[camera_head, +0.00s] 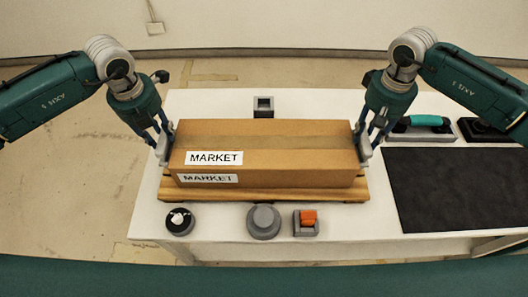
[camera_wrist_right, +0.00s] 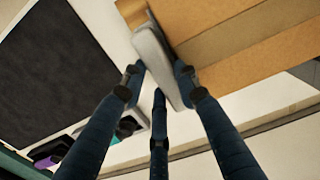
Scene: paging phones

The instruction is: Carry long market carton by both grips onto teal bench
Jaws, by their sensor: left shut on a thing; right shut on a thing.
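The long brown market carton (camera_head: 265,150) has two white MARKET labels and is over a wooden board (camera_head: 270,195) on the white table. I cannot tell whether it touches the board. My left gripper (camera_head: 163,140) is shut on the pale grip at the carton's left end. My right gripper (camera_head: 363,143) is shut on the pale grip at the right end. The right wrist view shows this grip (camera_wrist_right: 158,62) between my fingers, beside the carton (camera_wrist_right: 240,35). A teal surface (camera_head: 260,280), possibly the teal bench, crosses the bottom of the head view.
On the white table (camera_head: 350,225), a black-and-white round item (camera_head: 179,221), a grey round item (camera_head: 263,221) and an orange-topped block (camera_head: 306,221) stand before the board. A small grey block (camera_head: 263,107) is behind. A dark mat (camera_head: 455,185) and teal-handled tool (camera_head: 422,122) lie right.

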